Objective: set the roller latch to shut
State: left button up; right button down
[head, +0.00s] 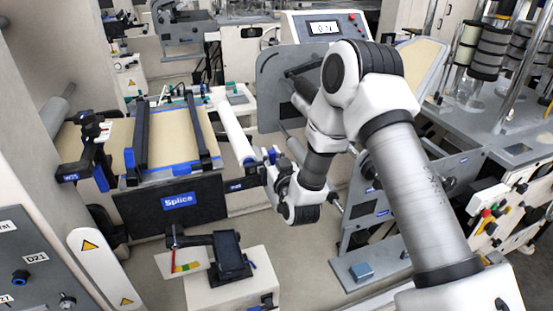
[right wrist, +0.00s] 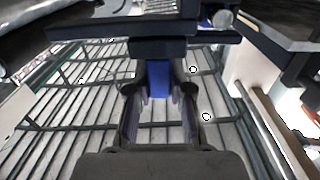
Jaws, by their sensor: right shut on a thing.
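The splice table (head: 170,205) carries a blue "Splice" label on its dark front and has a tan sheet on top. My right gripper (head: 262,172) is at the right end of this table, beside the white roller (head: 232,130). In the right wrist view my gripper (right wrist: 157,110) has its two fingers on either side of a blue piece (right wrist: 157,80) under a dark bar, and is shut on it. This looks like the handle of the roller latch. The latch's setting cannot be made out. My left gripper is not in view.
Dark rails (head: 140,135) cross the table. A black clamp-like fitting (head: 92,155) stands at its left end. A black lever unit (head: 228,255) sits on a pale block in front. A console with a display (head: 325,27) stands behind. Grey machine plates stand close on the right.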

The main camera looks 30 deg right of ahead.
jog(key=c, duration=1.2)
grip_release()
jog(key=shift+o, duration=0.8)
jog(key=shift+w+a, duration=0.1)
jog(key=shift+a, duration=0.35)
jog(key=shift+s+d, duration=0.2)
jog(key=shift+s, duration=0.15)
jog(key=v, duration=1.1)
jog(key=shift+s+a, duration=0.15)
jog(key=shift+a, duration=0.05)
